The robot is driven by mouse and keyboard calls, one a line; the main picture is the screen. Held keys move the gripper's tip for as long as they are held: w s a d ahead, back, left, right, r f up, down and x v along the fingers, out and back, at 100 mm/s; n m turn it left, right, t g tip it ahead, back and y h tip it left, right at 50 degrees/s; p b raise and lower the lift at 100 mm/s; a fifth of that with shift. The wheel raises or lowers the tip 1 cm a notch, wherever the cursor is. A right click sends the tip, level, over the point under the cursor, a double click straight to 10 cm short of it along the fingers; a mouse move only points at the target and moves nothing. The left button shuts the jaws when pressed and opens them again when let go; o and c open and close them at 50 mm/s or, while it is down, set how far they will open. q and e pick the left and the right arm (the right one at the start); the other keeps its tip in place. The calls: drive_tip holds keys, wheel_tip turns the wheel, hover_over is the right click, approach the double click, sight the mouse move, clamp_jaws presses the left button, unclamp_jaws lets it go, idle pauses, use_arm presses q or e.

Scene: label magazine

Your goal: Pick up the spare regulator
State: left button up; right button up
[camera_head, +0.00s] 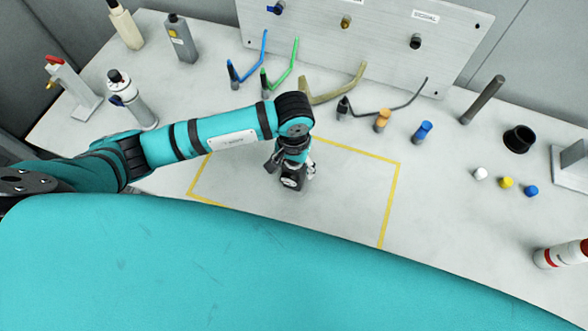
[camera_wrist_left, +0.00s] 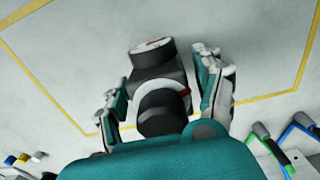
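The spare regulator (camera_head: 291,182) is a small black body with a round white-faced gauge. It is on the grey table inside the yellow taped rectangle. In the left wrist view the regulator (camera_wrist_left: 160,85) sits between the two fingers, with its gauge toward the top and a bit of red on its right side. My left gripper (camera_head: 291,168) is directly over it, pointing down, with a finger on either side. The fingers (camera_wrist_left: 163,88) look open around it, with narrow gaps; any contact lower down is hidden. My right gripper is not in view.
Bent hoses with blue (camera_head: 248,60), green (camera_head: 281,68), tan (camera_head: 335,88) and black (camera_head: 385,108) colours lie behind the rectangle, before an upright panel (camera_head: 380,45). A bottle (camera_head: 130,98) stands left. Small caps (camera_head: 506,182) lie right. The rectangle's right half is clear.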

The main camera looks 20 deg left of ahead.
use_arm(q)
clamp_jaws()
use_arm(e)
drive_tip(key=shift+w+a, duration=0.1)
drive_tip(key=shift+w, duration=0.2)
use_arm(q)
drive_tip(key=shift+r, duration=0.2)
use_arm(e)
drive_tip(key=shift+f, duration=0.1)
use_arm(q)
drive_tip(key=shift+r, duration=0.2)
drive_tip(key=r+b, duration=0.2)
drive_tip(key=shift+s+r+b, duration=0.25)
drive_tip(key=shift+r+b, duration=0.05)
drive_tip(key=s+r+b, duration=0.1)
drive_tip(key=s+b, duration=0.2)
drive_tip(key=s, duration=1.2)
drive_tip(key=shift+s+r, duration=0.3)
drive_tip(key=shift+r, duration=0.05)
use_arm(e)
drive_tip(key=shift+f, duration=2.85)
